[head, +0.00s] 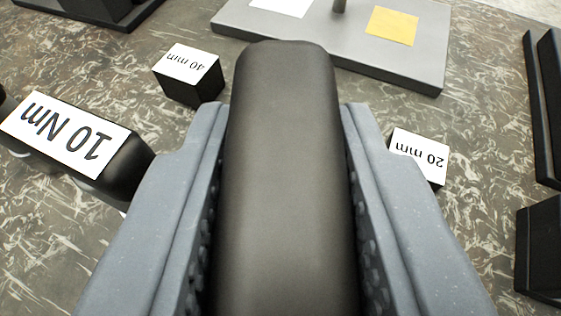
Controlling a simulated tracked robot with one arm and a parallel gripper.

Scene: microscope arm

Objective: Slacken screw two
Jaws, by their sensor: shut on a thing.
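My gripper (283,118) is seen from behind in the head view, with its two grey jaws on either side of a thick dark handle-like thing (285,170). The jaws are shut on this thing, and it runs away from the camera between them. Its working end and any label on it are hidden. I cannot make out a screw; the area under and ahead of the held thing is covered by it.
A black tool labelled "10 Nm" (65,132) lies at left. A block labelled "40 mm" (188,75) and one labelled "20 mm" (420,158) flank the jaws. A grey plate (300,40) with a yellow square (392,26) is behind. Black pieces (545,110) stand at right.

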